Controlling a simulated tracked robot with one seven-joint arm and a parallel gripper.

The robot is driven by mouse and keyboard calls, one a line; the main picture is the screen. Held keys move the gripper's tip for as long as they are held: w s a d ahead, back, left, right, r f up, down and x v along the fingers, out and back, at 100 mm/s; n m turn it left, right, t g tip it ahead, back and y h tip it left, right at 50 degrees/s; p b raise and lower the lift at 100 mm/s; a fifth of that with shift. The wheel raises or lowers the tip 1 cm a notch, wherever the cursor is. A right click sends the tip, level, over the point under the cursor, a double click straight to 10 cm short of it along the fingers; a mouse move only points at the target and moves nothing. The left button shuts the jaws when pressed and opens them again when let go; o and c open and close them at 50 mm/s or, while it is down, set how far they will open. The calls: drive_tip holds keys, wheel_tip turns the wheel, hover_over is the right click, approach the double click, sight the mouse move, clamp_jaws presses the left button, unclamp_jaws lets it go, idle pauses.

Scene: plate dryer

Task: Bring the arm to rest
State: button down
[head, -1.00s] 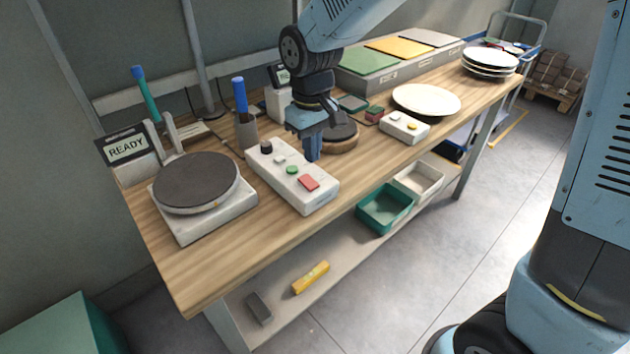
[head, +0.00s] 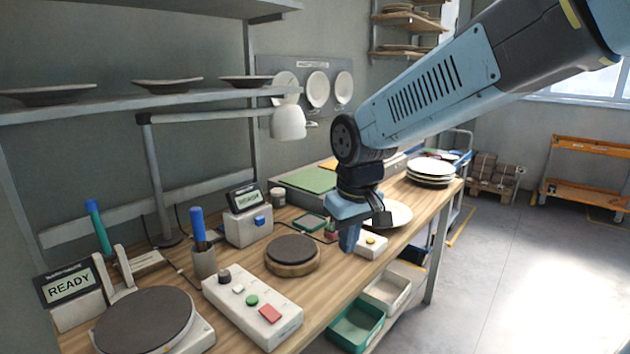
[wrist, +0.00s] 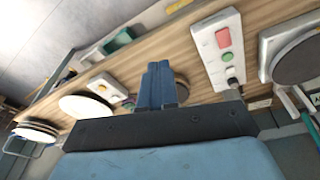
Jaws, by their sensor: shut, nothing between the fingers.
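My gripper (head: 350,240) is shut and empty. In the head view it hangs in the air over the front edge of the wooden bench (head: 330,291), pointing down, to the right of the button box. In the wrist view its blue fingers (wrist: 158,84) stand together with nothing between them. My arm reaches in from the upper right of the head view.
On the bench are a button box (head: 228,306), a dark-topped dryer plate (head: 145,320), a round wooden stand (head: 292,268), a white plate (head: 395,214) and a stack of plates (head: 432,168). A lamp (head: 288,122) arches behind. Open floor lies right (head: 480,285).

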drive_tip(key=s+d+r+m+t, duration=0.1)
drive_tip(key=s+d+r+m, duration=0.2)
drive_tip(key=s+d, duration=0.2)
drive_tip(key=s+d+r+m+t, duration=0.2)
drive_tip(key=s+d, duration=0.4)
drive_tip(key=d, duration=0.6)
drive_tip(key=shift+d+r+m+t+h, duration=0.15)
drive_tip(key=shift+r+m+t+h, duration=0.15)
drive_tip(key=shift+r+m, duration=0.25)
